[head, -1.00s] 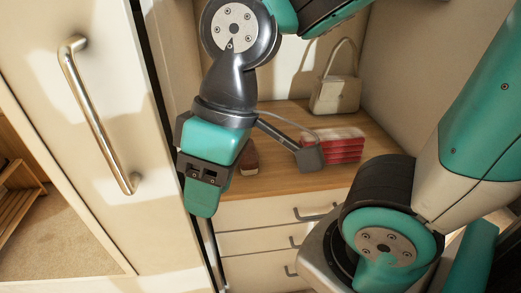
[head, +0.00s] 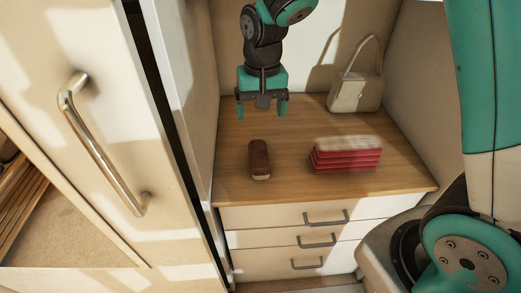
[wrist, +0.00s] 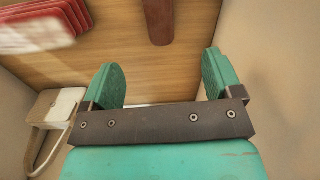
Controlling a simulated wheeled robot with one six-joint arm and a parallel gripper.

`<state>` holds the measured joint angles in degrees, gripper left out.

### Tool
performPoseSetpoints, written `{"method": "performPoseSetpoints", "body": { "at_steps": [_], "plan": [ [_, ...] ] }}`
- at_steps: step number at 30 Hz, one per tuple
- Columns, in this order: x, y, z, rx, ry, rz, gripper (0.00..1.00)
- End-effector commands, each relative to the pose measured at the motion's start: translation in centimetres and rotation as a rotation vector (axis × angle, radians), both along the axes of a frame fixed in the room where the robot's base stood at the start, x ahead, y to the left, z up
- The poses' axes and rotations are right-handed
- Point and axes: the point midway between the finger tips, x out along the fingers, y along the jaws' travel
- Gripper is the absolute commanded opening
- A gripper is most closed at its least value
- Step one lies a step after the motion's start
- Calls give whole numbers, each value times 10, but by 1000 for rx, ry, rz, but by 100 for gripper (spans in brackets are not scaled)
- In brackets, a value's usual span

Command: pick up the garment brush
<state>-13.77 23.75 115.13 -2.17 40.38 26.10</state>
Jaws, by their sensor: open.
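The garment brush (head: 259,159) lies on the wooden top of a drawer unit, left of a stack of red folded cloth. It has a dark reddish-brown back and a paler near end. In the wrist view the brush (wrist: 159,20) shows at the top edge, partly cut off, beyond my fingertips. My gripper (head: 262,108) hangs above the back part of the wooden top, behind the brush and apart from it. In the wrist view my gripper (wrist: 164,75) has its two green fingers wide apart with nothing between them.
A cream handbag (head: 356,92) stands at the back right. Side walls enclose the wooden top (head: 300,188). A cream door with a metal handle (head: 102,146) is at left.

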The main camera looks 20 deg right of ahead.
Motion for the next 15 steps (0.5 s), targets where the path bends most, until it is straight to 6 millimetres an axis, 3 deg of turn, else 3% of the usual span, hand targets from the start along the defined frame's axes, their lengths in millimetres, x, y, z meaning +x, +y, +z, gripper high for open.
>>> {"method": "performPoseSetpoints", "body": {
  "at_steps": [5, 15],
  "plan": [
    [15, -6, -19, -32, 9, -68, 85],
    [14, -7, -93, -33, 13, -69, 85]
  ]
}}
